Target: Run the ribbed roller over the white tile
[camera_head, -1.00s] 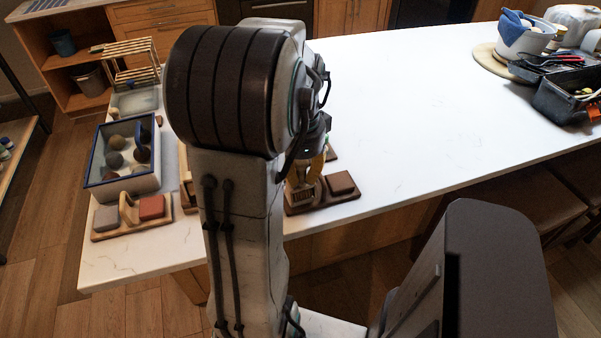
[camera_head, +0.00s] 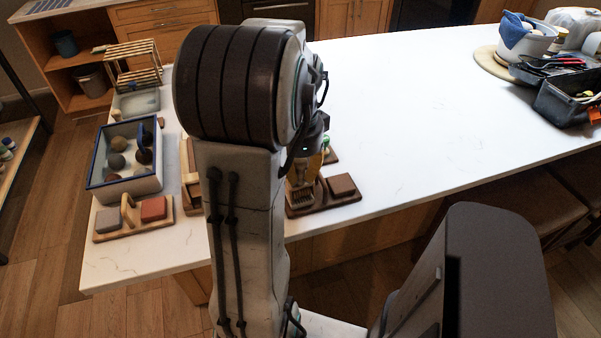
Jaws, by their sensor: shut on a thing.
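My gripper (camera_head: 311,170) shows only in part, behind and to the right of my arm link, over a dark brown wooden stand (camera_head: 318,208). It is shut on what looks like the ribbed roller (camera_head: 302,197), a small brown ribbed piece low between my arm and the stand's block. The fingertips and the grip are too small and covered to see clearly. I cannot make out the white tile; my arm hides part of the counter.
A brown block (camera_head: 341,185) sits on the stand's right side. At left are a blue-rimmed box (camera_head: 141,187) with several round things, a wooden holder (camera_head: 107,233) with grey and red blocks, and a rack (camera_head: 135,70). The white counter's (camera_head: 420,105) middle is clear.

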